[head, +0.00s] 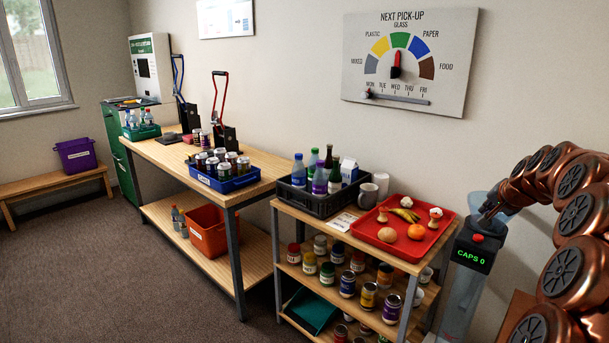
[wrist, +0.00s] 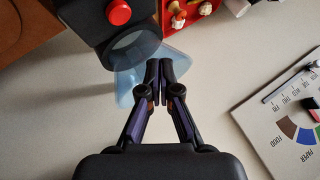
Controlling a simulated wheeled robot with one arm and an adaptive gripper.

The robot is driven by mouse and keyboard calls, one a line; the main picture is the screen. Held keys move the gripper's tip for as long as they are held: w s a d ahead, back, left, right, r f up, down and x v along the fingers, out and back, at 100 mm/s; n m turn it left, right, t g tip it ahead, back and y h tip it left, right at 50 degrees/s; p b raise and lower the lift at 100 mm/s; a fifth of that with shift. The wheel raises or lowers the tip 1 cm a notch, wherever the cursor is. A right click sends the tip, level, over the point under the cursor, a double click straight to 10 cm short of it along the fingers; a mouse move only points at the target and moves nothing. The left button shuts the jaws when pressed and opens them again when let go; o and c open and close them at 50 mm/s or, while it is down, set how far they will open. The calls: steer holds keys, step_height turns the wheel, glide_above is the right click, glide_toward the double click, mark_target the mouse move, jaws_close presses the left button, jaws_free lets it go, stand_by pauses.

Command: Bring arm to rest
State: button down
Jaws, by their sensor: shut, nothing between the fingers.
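My gripper (wrist: 160,70) is shut and empty, its two dark fingertips together in the wrist view. In the head view my copper-coloured arm comes in from the right, and the gripper (head: 484,214) is at the top of the cap counter, by the clear funnel. The cap counter (head: 474,252) has a red button and a green display reading "CAPS 0". In the wrist view the counter's dark head (wrist: 100,30) and its clear bluish funnel (wrist: 133,52) lie just beyond the fingertips. I cannot tell whether the fingers touch the funnel.
A red tray (head: 447,226) with food items stands on the shelf unit left of the counter. A black crate (head: 296,199) of bottles and a blue crate (head: 195,180) of cans stand farther left. The wall board (head: 364,94) hangs behind. The carpet (head: 150,290) at front left is clear.

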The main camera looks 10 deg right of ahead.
steer(key=s+a+n+g+y+p, duration=0.2)
steer(key=s+a+n, duration=0.15)
steer(key=a, duration=1.15)
steer(key=s+a+n+g+y+p, duration=0.1)
steer(key=s+a+n+g+y, duration=0.2)
steer(key=a, duration=1.3)
steer(key=s+a+f+n+g+p, duration=0.1)
steer(key=s+a, duration=0.3)
steer(key=s, duration=0.6)
steer(key=s+a+f+n+g+h+p, duration=0.1)
steer(key=s+a+f+n+g, duration=0.1)
steer(key=s, duration=0.9)
steer(key=s+a+f+n+g+p, duration=0.2)
steer(key=s+a+n, duration=0.1)
steer(key=s+a, duration=0.4)
steer(key=s, duration=0.3)
steer(key=shift+s+h, duration=0.3)
steer(key=shift+h, duration=0.1)
steer(key=shift+f, duration=0.1)
